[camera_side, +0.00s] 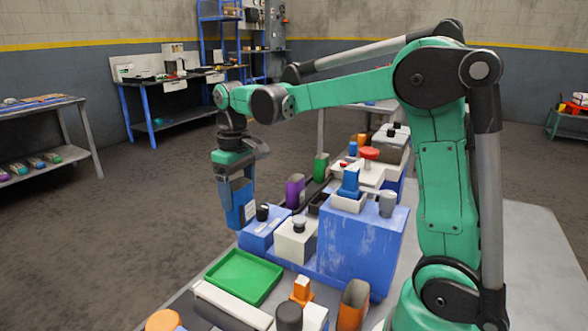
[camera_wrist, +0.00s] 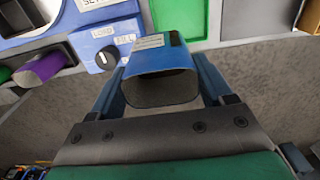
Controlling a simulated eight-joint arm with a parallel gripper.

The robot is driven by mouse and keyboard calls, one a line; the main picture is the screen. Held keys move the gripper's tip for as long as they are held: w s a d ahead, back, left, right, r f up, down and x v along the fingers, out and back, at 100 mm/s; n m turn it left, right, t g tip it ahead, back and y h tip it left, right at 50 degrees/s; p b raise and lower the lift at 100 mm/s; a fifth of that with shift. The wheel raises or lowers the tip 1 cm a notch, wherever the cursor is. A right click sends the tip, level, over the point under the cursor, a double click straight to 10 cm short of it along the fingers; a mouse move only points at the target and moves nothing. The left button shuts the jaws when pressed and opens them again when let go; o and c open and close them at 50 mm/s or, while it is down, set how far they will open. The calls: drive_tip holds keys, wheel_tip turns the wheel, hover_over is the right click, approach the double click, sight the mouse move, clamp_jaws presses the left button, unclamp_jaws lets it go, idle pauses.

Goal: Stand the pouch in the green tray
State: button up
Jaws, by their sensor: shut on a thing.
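My gripper (camera_side: 237,192) is shut on a blue pouch (camera_side: 242,211), which hangs roughly upright, slightly tilted, in the air. In the wrist view the pouch (camera_wrist: 160,88) sits between the two fingers, its open top facing the camera and a pale label on its far side. The green tray (camera_side: 262,289) lies on the bench below and to the right of the pouch in the side view. Its inside looks empty. Part of the tray (camera_wrist: 178,22) shows beyond the pouch in the wrist view; the rest is cut off or hidden.
A blue control box with a black knob (camera_side: 257,236) and a white box (camera_side: 291,245) stand behind the tray. A purple pouch (camera_side: 294,194) and a green pouch (camera_side: 320,168) stand farther back. An orange pouch (camera_side: 352,306) and a white bar (camera_side: 232,303) are nearer.

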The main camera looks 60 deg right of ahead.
drive_tip(key=shift+s+a+f, duration=0.1)
drive_tip(key=shift+a+f, duration=0.65)
drive_tip(key=shift+f, duration=0.8)
drive_tip(key=shift+s+a+f, duration=0.1)
drive_tip(key=shift+a+f, duration=0.6)
drive_tip(key=shift+f, duration=0.9)
drive_tip(key=shift+s+a+f, duration=0.1)
drive_tip(key=shift+a+f, duration=0.65)
drive_tip(key=shift+f, duration=0.8)
drive_tip(key=shift+f, duration=0.15)
drive_tip(key=o, duration=1.3)
drive_tip(key=shift+c, duration=0.2)
